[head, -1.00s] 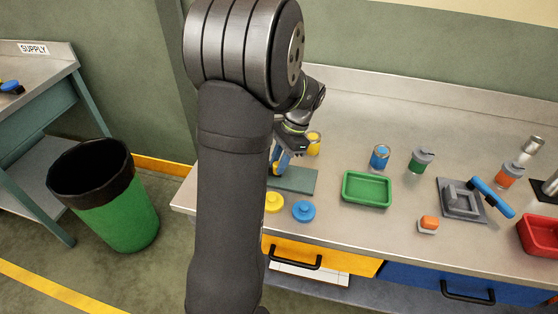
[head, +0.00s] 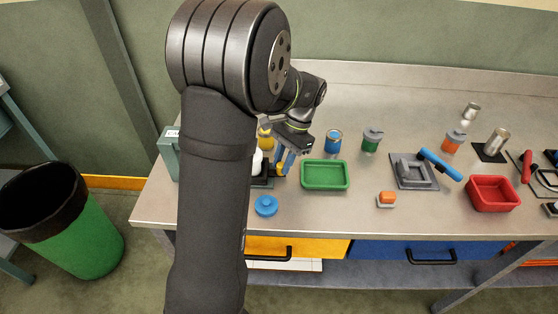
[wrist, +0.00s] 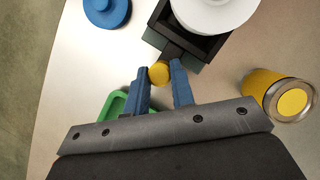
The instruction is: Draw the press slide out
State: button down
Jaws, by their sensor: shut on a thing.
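The press slide looks like a black square tray (wrist: 212,50) with a short bar ending in a yellow knob (wrist: 159,72). A white round piece (wrist: 203,12) sits in the tray. My gripper (wrist: 160,84) is shut on the yellow knob, one blue finger on each side. In the head view, my gripper (head: 285,165) is just left of the green tray, beside the black slide (head: 263,182); the white piece (head: 257,163) is partly hidden by my arm. A grey-green labelled block (head: 170,153), perhaps the press, is also partly hidden.
The green tray (head: 325,188) is close to the right of my gripper. A blue lid (head: 266,206) lies in front, and a yellow can (wrist: 262,90) stands close by. Blue (head: 333,143) and green (head: 371,143) containers stand behind the tray. Further right is a red bin (head: 493,206).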

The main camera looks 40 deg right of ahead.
jog(key=c, duration=1.2)
grip_release()
jog(key=shift+s+d, duration=0.2)
jog(key=shift+c, duration=0.2)
jog(key=v, duration=1.7)
jog(key=shift+r, duration=0.3)
jog(key=x, duration=1.7)
jog(key=shift+a+f, duration=0.1)
jog(key=shift+f, duration=0.25)
jog(key=shift+w+a, duration=0.1)
jog(key=shift+w, duration=0.15)
jog(key=shift+r, duration=0.1)
